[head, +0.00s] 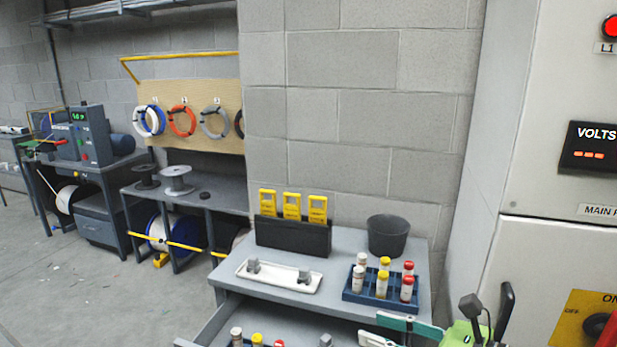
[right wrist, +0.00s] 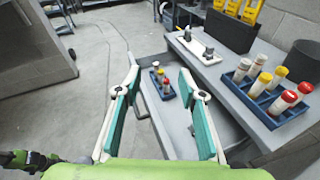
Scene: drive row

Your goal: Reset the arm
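My right arm shows at the lower right of the head view, its gripper (head: 388,330) low in front of the grey cabinet (head: 335,298). In the right wrist view the two teal-padded fingers of this gripper (right wrist: 160,85) stand wide apart with nothing between the pads. They are above the pulled-out drawer (right wrist: 178,135). A small blue rack (right wrist: 163,92) with capped vials lies in that drawer, beyond the fingertips. My left gripper shows in neither view.
On the cabinet stand a blue rack (head: 372,300) of capped vials, a dark bin (head: 388,236), a white tray (head: 280,280) and a black holder (head: 292,238) with yellow tags. An electrical panel (head: 560,130) stands close on the right. Floor (head: 110,295) is open at left.

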